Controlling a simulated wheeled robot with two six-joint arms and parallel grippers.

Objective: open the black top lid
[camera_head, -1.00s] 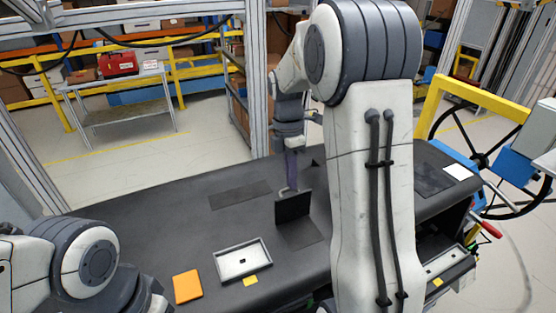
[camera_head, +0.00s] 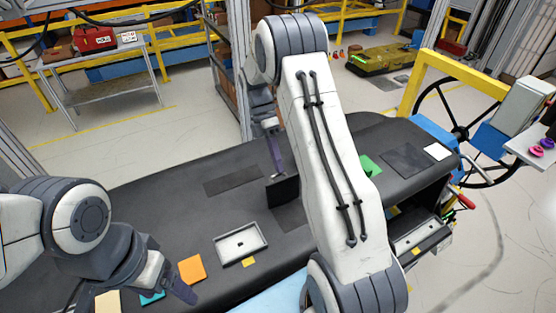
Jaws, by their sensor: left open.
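The black top lid (camera_head: 283,191) stands roughly upright on the dark dashboard, with a dark recess-like patch (camera_head: 289,217) in front of it. My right gripper (camera_head: 275,172) reaches down behind the lid, its purple-grey finger close to the lid's upper edge. Whether it touches the lid, and how its jaws stand, I cannot tell. My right arm hides part of the dashboard right of the lid. My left gripper (camera_head: 178,287) is open, low at the left near the orange block (camera_head: 192,269), well away from the lid.
The dashboard holds a grey-white tray (camera_head: 240,258), a small yellow square (camera_head: 248,262) and a flat black panel (camera_head: 233,180). A teal piece (camera_head: 152,297) lies by my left gripper. A green piece (camera_head: 370,166) sits right of my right arm. A steering wheel (camera_head: 463,128) stands at the right.

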